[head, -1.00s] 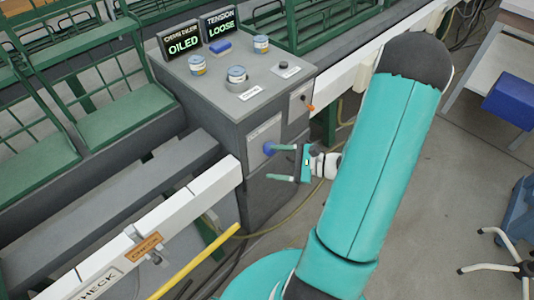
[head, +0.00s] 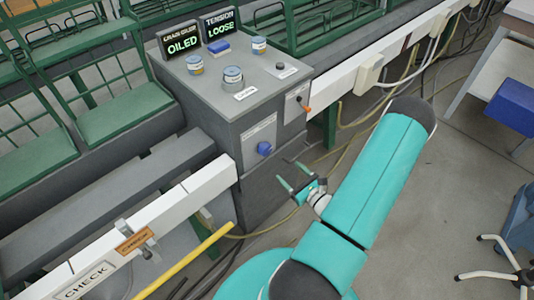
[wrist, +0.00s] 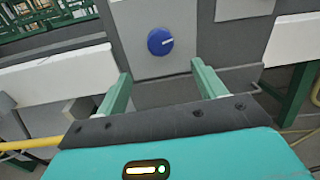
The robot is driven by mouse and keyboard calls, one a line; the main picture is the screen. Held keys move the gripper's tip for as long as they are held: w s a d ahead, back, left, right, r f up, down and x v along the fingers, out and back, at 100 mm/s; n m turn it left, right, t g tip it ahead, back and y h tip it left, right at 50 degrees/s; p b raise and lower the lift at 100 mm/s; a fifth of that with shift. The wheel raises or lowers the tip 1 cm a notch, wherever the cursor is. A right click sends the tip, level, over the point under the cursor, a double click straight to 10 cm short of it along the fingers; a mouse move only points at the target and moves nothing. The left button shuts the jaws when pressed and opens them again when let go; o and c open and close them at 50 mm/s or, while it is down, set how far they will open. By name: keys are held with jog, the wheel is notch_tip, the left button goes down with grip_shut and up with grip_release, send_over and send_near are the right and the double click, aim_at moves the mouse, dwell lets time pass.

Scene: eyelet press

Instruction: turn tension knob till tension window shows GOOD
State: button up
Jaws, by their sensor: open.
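A round blue knob (head: 264,148) sits on the front panel of the grey cabinet. In the wrist view the knob (wrist: 160,41) shows a white pointer line aimed right and slightly up. The label beside it is too small to read. The tension window (head: 221,25) on top of the cabinet reads LOOSE. My gripper (head: 292,175) is open and empty, below and to the right of the knob and apart from it. In the wrist view, its two green fingers (wrist: 161,72) stand either side below the knob, with nothing between them.
A second window (head: 181,43) reads OILED. The cabinet top (head: 262,82) carries several small dials and a blue button (head: 219,47). An orange-tipped lever (head: 306,107) is at the panel's right. A white rail (head: 170,215) and yellow bar (head: 190,258) lie at left.

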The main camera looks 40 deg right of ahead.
aim_at(268, 152)
jog(key=w, duration=1.2)
jog(key=shift+w+d, duration=0.15)
jog(key=shift+d, duration=0.15)
jog(key=c, duration=1)
